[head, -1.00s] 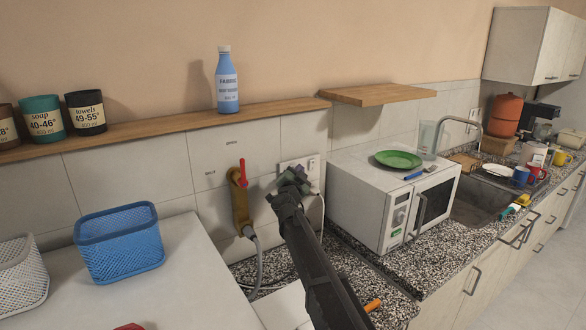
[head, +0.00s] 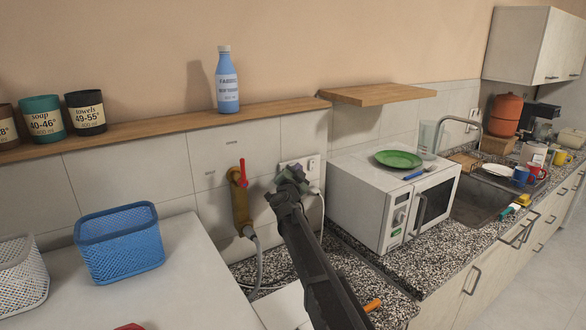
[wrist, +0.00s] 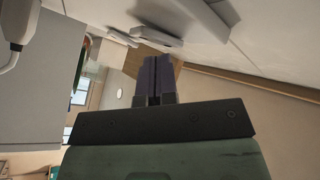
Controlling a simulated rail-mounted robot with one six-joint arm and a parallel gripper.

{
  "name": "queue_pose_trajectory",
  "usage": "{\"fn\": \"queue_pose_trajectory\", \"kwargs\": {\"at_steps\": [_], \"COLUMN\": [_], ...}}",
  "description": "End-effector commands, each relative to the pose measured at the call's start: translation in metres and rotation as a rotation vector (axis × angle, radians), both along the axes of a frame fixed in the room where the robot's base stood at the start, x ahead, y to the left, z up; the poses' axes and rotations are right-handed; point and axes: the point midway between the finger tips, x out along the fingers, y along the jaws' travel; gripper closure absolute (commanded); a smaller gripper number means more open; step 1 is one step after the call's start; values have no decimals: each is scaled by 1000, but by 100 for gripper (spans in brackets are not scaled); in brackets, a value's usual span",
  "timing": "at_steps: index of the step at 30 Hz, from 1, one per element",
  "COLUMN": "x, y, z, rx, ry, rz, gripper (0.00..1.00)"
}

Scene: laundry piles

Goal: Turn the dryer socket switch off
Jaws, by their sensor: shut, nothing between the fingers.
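A white socket plate (head: 314,163) is on the tiled wall, left of the microwave, with a white cord hanging below it. My gripper (head: 290,174) is shut and empty in front of the plate's left part, hiding some of it. In the wrist view the shut purple fingers (wrist: 156,78) point up toward pale raised pieces (wrist: 158,36) on the wall, which look like part of the socket. I cannot tell whether the fingertips touch them, or which way the switch is set.
A brass valve with a red lever (head: 242,175) and a grey hose are just left of my gripper. The white microwave (head: 358,205) stands to the right with a green plate (head: 398,158) on it. A wooden shelf (head: 170,127) runs above; a blue basket (head: 119,250) sits at left.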

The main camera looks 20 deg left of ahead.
Motion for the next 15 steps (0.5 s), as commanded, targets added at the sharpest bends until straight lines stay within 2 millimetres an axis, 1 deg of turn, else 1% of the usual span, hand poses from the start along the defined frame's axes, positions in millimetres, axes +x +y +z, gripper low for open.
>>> {"fn": "queue_pose_trajectory", "kwargs": {"at_steps": [8, 15], "x": [-1, -8], "y": [-2, -12], "z": [0, -2], "rx": [0, 0], "ry": [0, 0], "rz": [0, 0], "gripper": [100, 100]}}
